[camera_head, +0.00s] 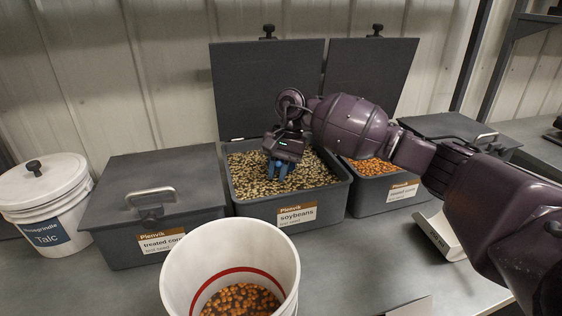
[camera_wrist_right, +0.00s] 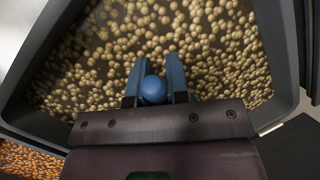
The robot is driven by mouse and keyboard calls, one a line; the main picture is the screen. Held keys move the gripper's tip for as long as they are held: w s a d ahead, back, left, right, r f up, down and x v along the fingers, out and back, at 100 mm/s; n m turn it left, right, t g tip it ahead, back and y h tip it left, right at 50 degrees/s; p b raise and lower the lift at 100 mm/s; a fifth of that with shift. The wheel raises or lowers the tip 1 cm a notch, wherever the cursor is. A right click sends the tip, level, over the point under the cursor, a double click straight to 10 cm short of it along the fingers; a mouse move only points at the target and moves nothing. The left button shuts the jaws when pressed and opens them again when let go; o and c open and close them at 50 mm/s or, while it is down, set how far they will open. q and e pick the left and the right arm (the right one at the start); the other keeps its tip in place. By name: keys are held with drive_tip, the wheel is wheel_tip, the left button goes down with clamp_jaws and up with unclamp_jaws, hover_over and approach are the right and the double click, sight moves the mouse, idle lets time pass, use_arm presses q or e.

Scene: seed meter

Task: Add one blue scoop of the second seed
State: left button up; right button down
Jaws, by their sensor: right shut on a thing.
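The soybeans bin (camera_head: 335,197) is a grey box with its lid raised behind it, full of beige seeds (camera_head: 245,170). These seeds also fill much of the right wrist view (camera_wrist_right: 225,50). My right gripper (camera_head: 278,172) is over the bin, pointing down, low at the seeds. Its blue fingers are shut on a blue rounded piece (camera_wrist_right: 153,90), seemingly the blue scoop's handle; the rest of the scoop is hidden. A white bucket (camera_head: 178,262) in front has a red line inside and orange seeds (camera_head: 240,300) at its bottom. My left gripper is not in view.
Right of the soybeans, another open bin (camera_head: 362,205) holds orange seeds (camera_head: 370,166). A closed treated corn bin (camera_head: 110,222) and a lidded talc bucket (camera_head: 60,215) stand left. A white wedge-shaped device (camera_head: 440,235) sits at right, below my arm.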

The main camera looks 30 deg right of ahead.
drive_tip(key=f+t, duration=0.1)
drive_tip(key=f+t+h, duration=0.1)
drive_tip(key=f, duration=0.1)
drive_tip(key=f+t+h, duration=0.1)
drive_tip(key=shift+s+a+f+b, duration=0.2)
drive_tip(key=shift+s+a+b, duration=0.15)
drive_tip(key=shift+s+b, duration=0.05)
drive_tip(key=shift+s+a+f+t+h, duration=0.15)
drive_tip(key=shift+f+t+h, duration=0.25)
drive_tip(key=shift+f, duration=0.2)
wheel_tip(320, 180, up, 2)
drive_tip(key=shift+r, duration=0.2)
drive_tip(key=shift+w+a+p+v, duration=0.15)
drive_tip(key=shift+p+v, duration=0.2)
drive_tip(key=shift+v, duration=0.55)
drive_tip(key=shift+w+a+p+v, duration=0.15)
drive_tip(key=shift+p+v, duration=0.25)
drive_tip(key=shift+v, duration=0.45)
drive_tip(key=shift+w+p+v, duration=0.15)
drive_tip(key=shift+p+v, duration=0.2)
drive_tip(key=shift+v, duration=0.55)
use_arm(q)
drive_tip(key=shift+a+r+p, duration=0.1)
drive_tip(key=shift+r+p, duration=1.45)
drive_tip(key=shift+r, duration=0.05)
use_arm(e)
wheel_tip(320, 180, up, 7)
drive_tip(key=s+a, duration=0.1)
drive_tip(key=s, duration=0.1)
drive_tip(key=shift+a+r, duration=0.2)
